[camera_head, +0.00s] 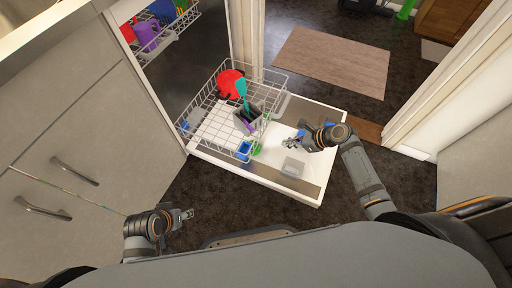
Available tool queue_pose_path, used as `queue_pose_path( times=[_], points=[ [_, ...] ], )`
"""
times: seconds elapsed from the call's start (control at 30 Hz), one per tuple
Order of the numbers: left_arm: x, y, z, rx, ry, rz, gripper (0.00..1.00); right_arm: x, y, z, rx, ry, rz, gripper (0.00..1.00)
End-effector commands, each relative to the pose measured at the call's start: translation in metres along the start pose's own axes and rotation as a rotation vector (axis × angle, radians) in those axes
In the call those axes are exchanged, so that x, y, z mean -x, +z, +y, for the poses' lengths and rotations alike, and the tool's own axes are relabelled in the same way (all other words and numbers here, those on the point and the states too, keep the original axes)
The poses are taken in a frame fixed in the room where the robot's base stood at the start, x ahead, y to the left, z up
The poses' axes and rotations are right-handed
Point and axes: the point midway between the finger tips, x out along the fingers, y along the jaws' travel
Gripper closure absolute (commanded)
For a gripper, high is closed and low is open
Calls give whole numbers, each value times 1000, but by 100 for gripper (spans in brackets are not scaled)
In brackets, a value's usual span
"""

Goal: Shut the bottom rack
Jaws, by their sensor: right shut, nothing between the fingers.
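The bottom rack (211,96) is a white wire basket, pulled out over the lowered white dishwasher door (307,180). It holds a red item (230,84), a teal utensil (241,90), a grey cutlery holder (247,116) and small blue and green pieces. My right gripper (290,144) is over the open door, just right of the rack, with its fingers shut and empty. Whether it touches the rack cannot be told. My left gripper (187,213) is low at the left, in front of the cabinets and away from the rack; its finger gap is too small to read.
The upper rack (160,44) with cups hangs partly out above. Grey cabinets (70,130) with handles stand at the left. A brown mat (331,62) lies on the dark floor beyond. White curtain-like panels flank the opening at the back and right.

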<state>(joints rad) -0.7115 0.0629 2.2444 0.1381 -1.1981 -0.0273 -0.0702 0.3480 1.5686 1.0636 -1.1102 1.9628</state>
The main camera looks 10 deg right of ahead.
Motion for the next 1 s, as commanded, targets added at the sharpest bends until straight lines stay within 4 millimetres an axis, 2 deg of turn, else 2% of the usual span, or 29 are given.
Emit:
queue_pose_path(
  times=[0.17, 0.27, 0.43, 0.5, 0.77, 1.0],
  points=[
    [-2, 0, 1, 2, 4, 14, 60, -5, 1, 0, -3, 0, -3, 100],
    [-12, 3, 2, 6, 13, 46, 60, -21, -1, 0, -4, 0, -3, 100],
    [-32, 4, 6, 21, 34, 148, 60, -58, -1, 0, -3, 0, -5, 100],
    [-22, -18, 4, 16, 26, 212, 60, -54, 0, 0, -2, -2, 0, 100],
    [-6, -73, 0, 3, 5, 423, 60, -65, 0, 0, -2, -1, 0, 100],
    [17, -121, -3, -9, -10, 621, 60, -75, 0, 0, 0, -2, 1, 100]
  ],
)
